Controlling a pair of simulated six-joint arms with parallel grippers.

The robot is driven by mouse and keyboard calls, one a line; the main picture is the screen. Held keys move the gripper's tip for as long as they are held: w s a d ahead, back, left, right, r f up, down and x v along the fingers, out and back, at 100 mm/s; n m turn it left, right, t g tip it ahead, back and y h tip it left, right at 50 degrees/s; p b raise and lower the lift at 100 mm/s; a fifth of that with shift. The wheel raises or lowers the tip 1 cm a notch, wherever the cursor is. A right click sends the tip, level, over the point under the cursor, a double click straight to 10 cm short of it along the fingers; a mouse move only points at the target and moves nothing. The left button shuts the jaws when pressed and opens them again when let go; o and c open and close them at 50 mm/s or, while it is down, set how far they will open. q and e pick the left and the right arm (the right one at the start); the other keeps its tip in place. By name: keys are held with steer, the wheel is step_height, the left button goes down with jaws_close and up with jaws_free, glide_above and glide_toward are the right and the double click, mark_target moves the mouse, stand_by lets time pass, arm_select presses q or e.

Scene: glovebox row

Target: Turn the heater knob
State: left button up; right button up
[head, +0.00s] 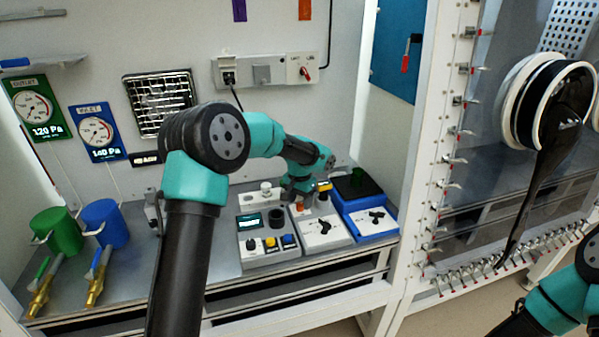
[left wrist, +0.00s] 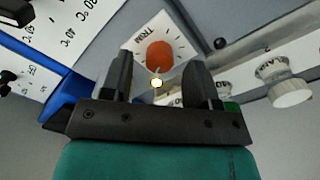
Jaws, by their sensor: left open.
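The blue-sided unit with a black top (head: 370,230) stands at the right end of the bench in the head view. It has a black knob (head: 376,215) on its white front face. In the left wrist view, a white face with °C marks (left wrist: 68,20) and a blue edge lie at the upper left, with a black knob (left wrist: 12,14) partly cut off at the corner. My left gripper (left wrist: 155,65) is open and empty. An orange knob (left wrist: 159,55) marked TRIM shows beyond and between its fingers; contact cannot be told.
A white unit with a black knob (head: 323,226) stands left of the blue-sided one. A control box with coloured buttons (head: 268,244) is further left. Green (head: 56,232) and blue (head: 104,224) canisters stand at the far left. A white post (head: 408,170) rises at the right.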

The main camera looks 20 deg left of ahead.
mark_target(300, 204)
arm_select(q)
step_height(300, 204, up, 16)
steer(key=shift+a, duration=0.15)
stand_by(0.3)
stand_by(0.4)
